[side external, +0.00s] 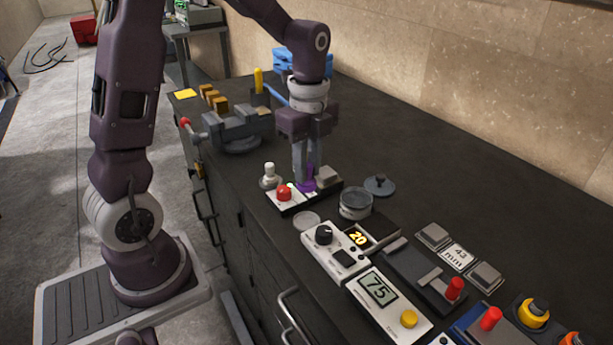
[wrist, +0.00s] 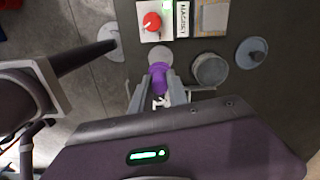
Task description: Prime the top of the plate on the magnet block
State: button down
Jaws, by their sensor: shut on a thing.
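My gripper (side external: 304,183) is shut on a purple tool (side external: 310,184), which also shows between the fingers in the wrist view (wrist: 158,78). The tool's lower tip is not clear. The magnet block (side external: 287,206) is a dark base with a red knob (side external: 284,193) on its white left part. A grey square plate (side external: 328,176) lies on its right part and also shows in the wrist view (wrist: 213,17). In the side view my fingers hang over the block, between knob and plate. I cannot tell whether the tool touches anything. A round open jar (side external: 355,204) stands beside the block.
A round lid with a knob (side external: 379,185) lies beyond the jar. A pale flat disc (side external: 306,220) lies near the block. Control boxes (side external: 337,249) and a red-handled device (side external: 432,281) stand towards the front right. A grey vise (side external: 238,127) stands behind.

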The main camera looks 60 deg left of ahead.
jog(key=w+d, duration=0.3)
jog(key=w, duration=0.8)
jog(key=shift+w+f, duration=0.2)
jog(key=shift+f, duration=2.75)
jog(key=shift+f, duration=0.55)
jog(key=shift+r, duration=0.1)
notch_tip(320, 180, up, 7)
